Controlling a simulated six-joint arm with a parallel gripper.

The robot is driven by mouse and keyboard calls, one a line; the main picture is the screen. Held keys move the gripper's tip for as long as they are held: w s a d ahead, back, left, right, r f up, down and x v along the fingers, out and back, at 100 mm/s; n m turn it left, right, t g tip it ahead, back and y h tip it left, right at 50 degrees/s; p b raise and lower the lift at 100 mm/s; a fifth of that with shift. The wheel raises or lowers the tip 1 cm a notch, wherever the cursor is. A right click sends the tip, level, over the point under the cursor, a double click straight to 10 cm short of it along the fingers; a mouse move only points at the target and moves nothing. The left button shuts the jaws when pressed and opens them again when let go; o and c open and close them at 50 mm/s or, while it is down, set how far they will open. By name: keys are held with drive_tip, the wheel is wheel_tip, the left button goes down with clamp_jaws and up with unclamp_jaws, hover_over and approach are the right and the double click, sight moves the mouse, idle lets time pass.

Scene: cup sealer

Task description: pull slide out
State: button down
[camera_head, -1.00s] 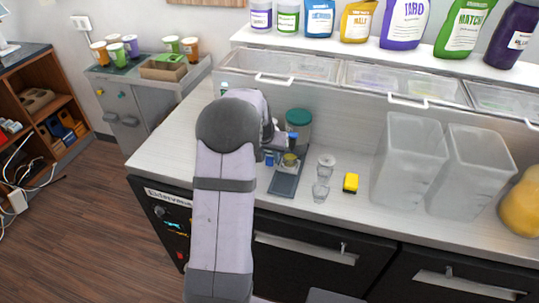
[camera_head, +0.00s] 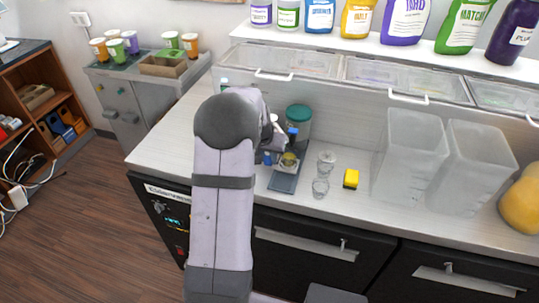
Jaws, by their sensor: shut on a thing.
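The cup sealer (camera_head: 291,136) stands on the counter, dark with blue parts, and is partly hidden behind my arm. Its flat grey slide (camera_head: 284,182) lies at its front, toward the counter's front edge. A small yellowish round part (camera_head: 288,159) sits at the slide's back end. My gripper (camera_head: 268,158) is at the left side of the sealer, low and close to the slide. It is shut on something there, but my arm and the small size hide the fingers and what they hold.
A green-lidded jar (camera_head: 298,121) is behind the sealer. Two tall translucent containers (camera_head: 411,155) stand further right. The counter's front edge runs just before the slide.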

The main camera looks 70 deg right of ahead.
drive_tip(key=a+b, duration=0.2)
drive_tip(key=a, duration=0.5)
drive_tip(key=shift+a, duration=0.3)
drive_tip(key=c, duration=1.8)
unclamp_jaws()
drive_tip(key=shift+a, duration=0.2)
drive_tip(key=shift+r, duration=0.1)
drive_tip(key=shift+r+b, duration=0.15)
drive_tip(key=shift+b, duration=0.15)
drive_tip(key=b+v, duration=0.1)
drive_tip(key=v, duration=0.6)
drive_tip(key=shift+b, duration=0.3)
drive_tip(key=shift+a, duration=0.1)
